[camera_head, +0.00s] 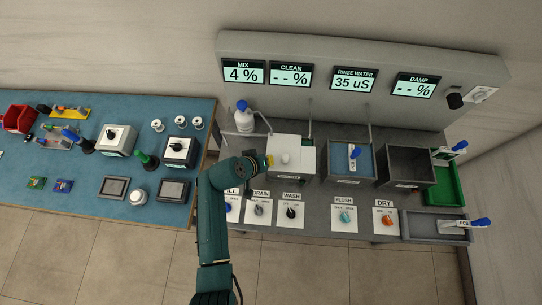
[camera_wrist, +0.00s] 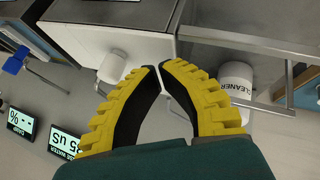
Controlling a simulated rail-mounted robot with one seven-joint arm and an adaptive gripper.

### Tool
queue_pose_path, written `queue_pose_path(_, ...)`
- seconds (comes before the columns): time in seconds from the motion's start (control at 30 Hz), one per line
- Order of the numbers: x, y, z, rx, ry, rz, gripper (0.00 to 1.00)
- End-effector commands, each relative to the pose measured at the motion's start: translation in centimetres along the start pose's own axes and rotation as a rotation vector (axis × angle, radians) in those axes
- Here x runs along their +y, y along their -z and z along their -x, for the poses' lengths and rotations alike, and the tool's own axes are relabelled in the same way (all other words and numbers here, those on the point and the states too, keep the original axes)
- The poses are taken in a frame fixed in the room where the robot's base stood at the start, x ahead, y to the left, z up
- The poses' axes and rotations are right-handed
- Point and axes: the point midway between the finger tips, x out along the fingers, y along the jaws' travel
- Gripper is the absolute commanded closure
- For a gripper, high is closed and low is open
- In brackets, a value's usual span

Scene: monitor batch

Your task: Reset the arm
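My teal arm (camera_head: 212,235) rises from the bottom of the head view and bends right at the wrist. My gripper (camera_head: 269,161) shows there as a small yellow tip by the left edge of the white-lidded tank (camera_head: 291,155). In the wrist view, my gripper (camera_wrist: 159,66) has two yellow ribbed fingers with dark pads. Their tips come together, with hardly any gap, and nothing is held between them. Whether the gripper touches the tank cannot be told.
A cleaner bottle (camera_head: 244,117) stands behind the gripper and also shows in the wrist view (camera_wrist: 236,80). Right are a blue-lined basin (camera_head: 337,171), a dark basin (camera_head: 408,165) and a green tray (camera_head: 441,192). Control knobs line the front. A blue workbench (camera_head: 60,187) with devices stands left.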

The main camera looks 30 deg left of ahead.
Motion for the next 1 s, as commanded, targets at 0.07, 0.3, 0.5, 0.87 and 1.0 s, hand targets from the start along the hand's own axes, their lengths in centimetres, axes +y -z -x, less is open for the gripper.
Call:
queue_pose_path(0.07,-0.4,0.0,1.8,0.002,0.0,-0.001,1.0)
queue_pose_path(0.3,-0.5,-0.1,7.8,0.001,0.001,-0.002,1.0)
queue_pose_path(0.5,-0.5,-0.1,10.2,-0.001,0.0,-0.002,1.0)
queue_pose_path(0.87,-0.1,-0.2,10.2,-0.004,-0.004,-0.008,1.0)
queue_pose_path(1.0,6.5,0.0,9.0,-0.024,-0.066,-0.145,1.0)
